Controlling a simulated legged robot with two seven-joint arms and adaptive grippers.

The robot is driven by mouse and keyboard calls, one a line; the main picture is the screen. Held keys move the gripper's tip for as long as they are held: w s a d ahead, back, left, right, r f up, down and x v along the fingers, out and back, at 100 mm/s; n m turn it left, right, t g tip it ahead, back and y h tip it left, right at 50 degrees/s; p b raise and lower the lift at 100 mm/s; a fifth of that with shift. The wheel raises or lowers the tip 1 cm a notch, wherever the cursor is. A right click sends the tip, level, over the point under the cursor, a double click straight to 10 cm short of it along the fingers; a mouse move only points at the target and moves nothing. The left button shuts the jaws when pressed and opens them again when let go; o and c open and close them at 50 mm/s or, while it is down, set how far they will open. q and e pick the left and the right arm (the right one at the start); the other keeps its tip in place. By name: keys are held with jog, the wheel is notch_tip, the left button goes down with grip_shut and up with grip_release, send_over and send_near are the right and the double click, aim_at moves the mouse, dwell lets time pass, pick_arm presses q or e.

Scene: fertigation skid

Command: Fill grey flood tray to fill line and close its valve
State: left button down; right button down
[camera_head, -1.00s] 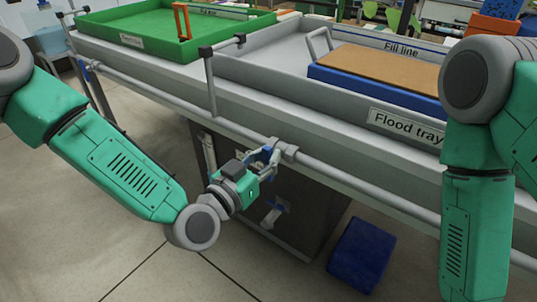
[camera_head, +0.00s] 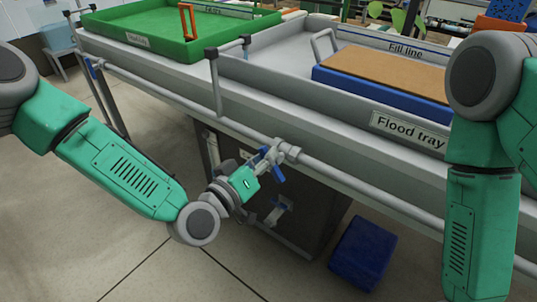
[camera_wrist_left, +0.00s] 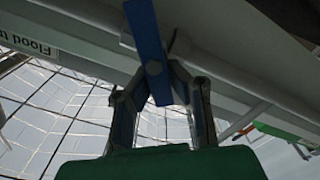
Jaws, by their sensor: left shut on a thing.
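The grey flood tray (camera_head: 300,85) sits on the bench, with a "Flood tray" label on its front wall and a "Fill line" label (camera_head: 405,49) inside. A grey spout (camera_head: 228,47) reaches over its left end, with a pale bluish streak below the tip. The water level is hard to tell. My left gripper (camera_head: 264,160) is shut on the blue valve handle (camera_head: 275,168) at the front pipe. In the left wrist view the blue handle (camera_wrist_left: 147,40) passes between its fingertips (camera_wrist_left: 160,80). My right gripper is out of view; only its arm shows.
A horizontal pipe (camera_head: 350,180) runs along the bench front. A blue box (camera_head: 362,254) is on the floor below.

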pick_arm(q)
jog(key=shift+a+f, duration=0.1)
dwell(0.3)
jog(key=c, duration=1.5)
grip_release()
jog(key=shift+s, duration=0.1)
jog(key=v, duration=1.2)
